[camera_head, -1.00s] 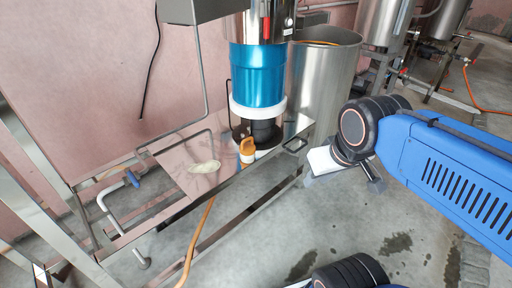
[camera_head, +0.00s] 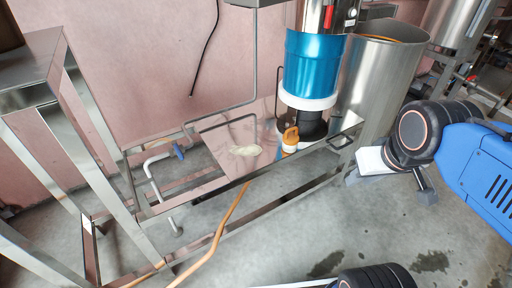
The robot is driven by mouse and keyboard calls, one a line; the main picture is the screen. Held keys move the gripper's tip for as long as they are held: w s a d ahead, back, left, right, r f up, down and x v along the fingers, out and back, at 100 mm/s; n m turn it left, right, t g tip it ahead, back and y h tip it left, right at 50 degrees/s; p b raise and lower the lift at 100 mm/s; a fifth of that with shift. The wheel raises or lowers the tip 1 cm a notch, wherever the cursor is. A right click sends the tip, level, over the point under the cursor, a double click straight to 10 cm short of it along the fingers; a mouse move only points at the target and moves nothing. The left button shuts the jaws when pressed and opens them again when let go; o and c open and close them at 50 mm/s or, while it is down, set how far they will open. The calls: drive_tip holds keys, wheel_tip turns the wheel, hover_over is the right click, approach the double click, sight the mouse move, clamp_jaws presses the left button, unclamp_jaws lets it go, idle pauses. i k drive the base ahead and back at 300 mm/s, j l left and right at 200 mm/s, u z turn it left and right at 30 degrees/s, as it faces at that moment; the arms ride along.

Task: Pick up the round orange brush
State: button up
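A small orange object with a rounded top and a whitish lower part, which looks like the round orange brush (camera_head: 290,136), stands on the steel table beside the dark base of the blue machine. Its finer shape is too small to make out. My gripper (camera_head: 390,190) is at the right, in front of and to the right of the table, well apart from the orange object. Its two grey fingers stand apart on either side of the white body, with nothing seen between them.
The blue machine (camera_head: 311,66) stands right behind the orange object. A steel frame table (camera_head: 215,140) holds a pale patch (camera_head: 245,150). A large steel drum (camera_head: 380,80) stands behind. An orange hose (camera_head: 222,225) hangs to the floor. The front floor is largely open.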

sight(290, 140)
drive_tip(key=i+l+u, duration=0.15)
drive_tip(key=l+u, duration=0.3)
drive_tip(key=l, duration=0.5)
drive_tip(key=l+u, duration=0.4)
drive_tip(key=l, duration=0.5)
